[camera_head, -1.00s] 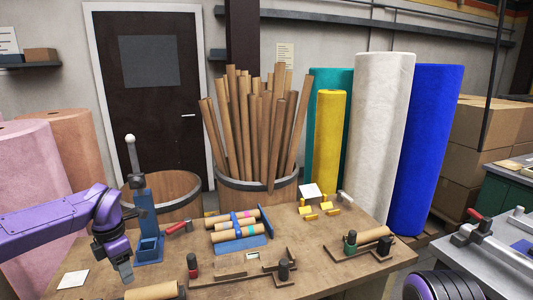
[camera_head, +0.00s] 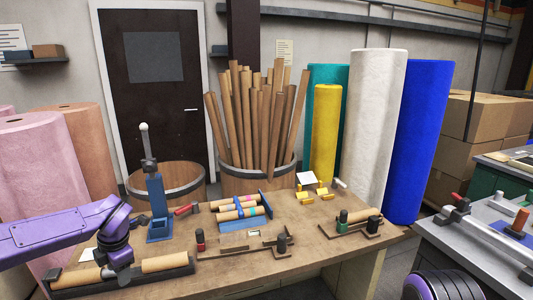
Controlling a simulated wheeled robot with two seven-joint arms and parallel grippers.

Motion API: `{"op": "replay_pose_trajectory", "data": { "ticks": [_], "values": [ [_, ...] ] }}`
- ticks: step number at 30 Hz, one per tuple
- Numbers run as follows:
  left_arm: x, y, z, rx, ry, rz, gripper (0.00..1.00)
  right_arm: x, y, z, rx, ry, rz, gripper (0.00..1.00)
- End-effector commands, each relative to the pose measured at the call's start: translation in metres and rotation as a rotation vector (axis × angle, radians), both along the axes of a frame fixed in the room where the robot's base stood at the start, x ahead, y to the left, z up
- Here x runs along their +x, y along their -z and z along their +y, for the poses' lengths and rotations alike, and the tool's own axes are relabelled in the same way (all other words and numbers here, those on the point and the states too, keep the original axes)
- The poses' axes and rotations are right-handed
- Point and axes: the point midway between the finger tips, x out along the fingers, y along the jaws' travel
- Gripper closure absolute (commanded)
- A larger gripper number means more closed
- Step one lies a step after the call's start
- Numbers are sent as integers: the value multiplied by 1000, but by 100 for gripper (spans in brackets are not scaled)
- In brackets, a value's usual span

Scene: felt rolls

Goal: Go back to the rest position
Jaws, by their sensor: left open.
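My left gripper (camera_head: 119,262) hangs at the front left of the wooden table (camera_head: 290,248), over a cardboard tube (camera_head: 80,277) lying in a dark holder (camera_head: 122,283). The gripper is open; whether it touches the tube cannot be told. My left arm comes in from the left edge. Only a round purple and black part, likely of my right arm, shows at the bottom right; the right gripper is out of view.
A blue stand (camera_head: 158,214) with a pale knob rises close behind my left gripper. Several banded tubes lie on a blue rack (camera_head: 247,225). A tube fixture (camera_head: 350,225) is at the right. A grey bench (camera_head: 470,250) stands beyond a gap.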

Motion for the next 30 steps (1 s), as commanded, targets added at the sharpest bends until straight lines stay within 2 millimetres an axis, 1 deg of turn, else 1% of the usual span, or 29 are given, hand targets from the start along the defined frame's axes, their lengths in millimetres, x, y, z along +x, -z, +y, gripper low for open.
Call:
{"op": "replay_pose_trajectory", "data": {
  "ticks": [5,8,11,12,13,14,15,17,18,20,21,23,24,27,30],
  "values": [
    [-6,36,-4,238,132,-30,47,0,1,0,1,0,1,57],
    [-16,69,-14,389,278,-43,47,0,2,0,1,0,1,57],
    [-34,109,-32,517,484,-50,47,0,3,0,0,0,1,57],
    [-46,126,-41,556,579,-47,47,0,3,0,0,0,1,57],
    [-56,140,-48,580,658,-45,47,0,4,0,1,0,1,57],
    [-68,155,-55,599,743,-38,47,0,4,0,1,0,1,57],
    [-87,175,-66,614,861,-28,47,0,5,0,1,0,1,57],
    [-121,203,-80,615,1038,-4,47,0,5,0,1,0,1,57],
    [-145,220,-88,604,1150,18,47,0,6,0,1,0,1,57],
    [-185,241,-97,575,1309,58,47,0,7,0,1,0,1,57],
    [-213,252,-101,546,1411,91,47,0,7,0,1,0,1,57],
    [-254,265,-103,502,1547,146,47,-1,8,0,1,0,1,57],
    [-279,271,-103,473,1627,185,47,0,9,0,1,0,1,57],
    [-328,279,-95,421,1765,283,47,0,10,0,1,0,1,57],
    [-354,285,-86,404,1827,362,47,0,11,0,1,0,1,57]
  ]
}}
